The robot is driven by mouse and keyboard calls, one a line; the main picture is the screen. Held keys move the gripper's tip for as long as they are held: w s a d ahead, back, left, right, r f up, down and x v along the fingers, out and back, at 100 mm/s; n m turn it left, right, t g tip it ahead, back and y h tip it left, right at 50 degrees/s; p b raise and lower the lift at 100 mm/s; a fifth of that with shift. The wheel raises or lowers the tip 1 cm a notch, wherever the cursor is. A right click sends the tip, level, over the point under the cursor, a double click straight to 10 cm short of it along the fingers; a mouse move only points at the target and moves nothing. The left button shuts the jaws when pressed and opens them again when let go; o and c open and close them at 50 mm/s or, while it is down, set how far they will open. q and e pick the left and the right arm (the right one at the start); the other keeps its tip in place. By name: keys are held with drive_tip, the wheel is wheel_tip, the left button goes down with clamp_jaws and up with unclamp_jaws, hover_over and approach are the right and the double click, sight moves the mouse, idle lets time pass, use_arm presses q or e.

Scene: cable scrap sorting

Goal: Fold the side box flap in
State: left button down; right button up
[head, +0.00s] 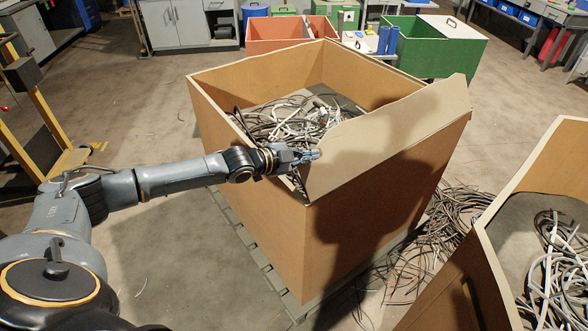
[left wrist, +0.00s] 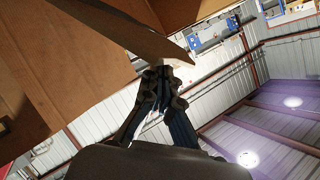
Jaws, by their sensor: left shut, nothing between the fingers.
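The large open cardboard box (head: 375,215) stands in the middle of the head view with tangled cable scrap (head: 290,120) inside. Its side flap (head: 395,125) rises along the near right edge, its pale face showing, and slants down at its left end. My left gripper (head: 314,155) is shut and empty at the flap's left end, above the box's near corner. Whether it touches the flap I cannot tell. In the left wrist view the shut fingers (left wrist: 165,76) are just below a dark flap edge (left wrist: 125,32). My right gripper is not in view.
A second box (head: 480,250) with cables stands at the lower right. Loose cables (head: 425,245) lie on the floor between the boxes. A pallet (head: 258,255) is under the main box. Red (head: 285,32) and green (head: 435,48) bins stand behind. The floor at left is mostly clear.

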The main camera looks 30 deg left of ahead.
use_arm(q)
drive_tip(key=shift+w+a+f+b, duration=0.3)
drive_tip(key=shift+w+a+f, duration=0.05)
drive_tip(key=shift+a, duration=0.25)
drive_tip(key=w+a+f+b, duration=0.2)
drive_tip(key=a+f+b, duration=0.1)
drive_tip(key=a+f, duration=0.3)
drive_tip(key=s+r+p, duration=0.3)
drive_tip(key=r+p, duration=0.3)
drive_tip(key=p, duration=0.1)
drive_tip(key=shift+s+a, duration=0.2)
drive_tip(key=shift+a, duration=0.1)
